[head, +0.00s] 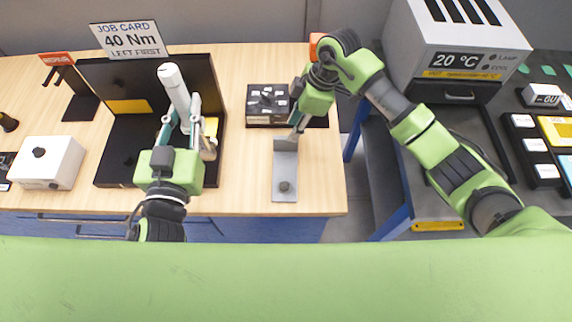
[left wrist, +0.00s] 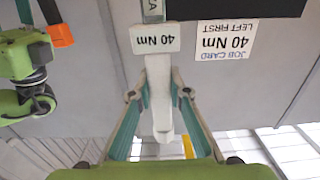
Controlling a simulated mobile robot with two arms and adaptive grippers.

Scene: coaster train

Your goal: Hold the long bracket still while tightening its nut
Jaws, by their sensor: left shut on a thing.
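The long bracket (head: 285,165) is a flat grey plate lying on the wooden bench, with a dark round nut (head: 284,187) near its front end. My right gripper (head: 294,138) points down at the bracket's far end; whether it grips or only touches it is unclear. My left gripper (head: 187,112) is shut on a white tool with a round end (head: 172,84), held above the black tray, left of the bracket. In the left wrist view the tool (left wrist: 160,95) lies between the fingertips, and a 40 Nm label (left wrist: 155,39) shows at its far end.
The open black tray (head: 110,160) lies under my left gripper. A dark holder with small parts (head: 268,104) stands behind the bracket. A job card (head: 130,39) reads 40 Nm, left first. A white box (head: 47,162) sits at left. Bench around the bracket's front is clear.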

